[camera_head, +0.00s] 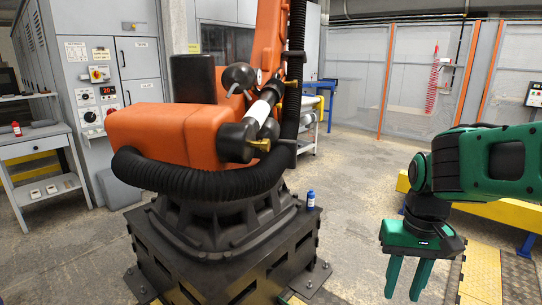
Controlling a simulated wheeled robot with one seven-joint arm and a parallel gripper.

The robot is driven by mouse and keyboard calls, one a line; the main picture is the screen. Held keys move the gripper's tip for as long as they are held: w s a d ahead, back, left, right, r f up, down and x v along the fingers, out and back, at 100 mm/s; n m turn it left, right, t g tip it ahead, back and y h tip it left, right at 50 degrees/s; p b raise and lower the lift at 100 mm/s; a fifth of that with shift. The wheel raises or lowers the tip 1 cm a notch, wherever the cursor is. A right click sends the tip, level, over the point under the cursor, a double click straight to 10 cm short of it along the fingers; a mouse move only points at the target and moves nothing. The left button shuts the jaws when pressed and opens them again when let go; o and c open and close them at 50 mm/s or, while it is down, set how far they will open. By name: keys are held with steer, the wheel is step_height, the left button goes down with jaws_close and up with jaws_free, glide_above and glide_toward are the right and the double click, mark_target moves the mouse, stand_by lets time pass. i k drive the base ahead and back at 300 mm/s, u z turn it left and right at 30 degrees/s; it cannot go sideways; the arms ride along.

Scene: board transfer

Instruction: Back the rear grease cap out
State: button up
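A large orange industrial robot arm (160,135) stands on a dark pedestal (215,235) at the left centre. Two small brass-coloured fittings show on it: one (260,145) by the lower dark round housing, one (292,83) higher up near the black hose. I cannot tell which, if either, is the rear grease cap. My gripper (404,283) is green, at the lower right, fingers pointing down. Its fingers are apart with nothing between them. It is well to the right of the orange arm and touches nothing visible.
A thick black corrugated hose (200,180) wraps around the orange arm's base. A small blue bottle (311,199) stands on the pedestal's right edge. A yellow rail (510,214) runs behind my arm. A control cabinet (100,85) and a grey table (40,150) are at left. Floor between pedestal and gripper is clear.

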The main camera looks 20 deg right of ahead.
mark_target(265, 145)
steer(key=u, duration=0.05)
steer(key=k, duration=0.1)
steer(key=u, duration=0.4)
steer(key=i, duration=0.75)
steer(key=z, duration=1.75)
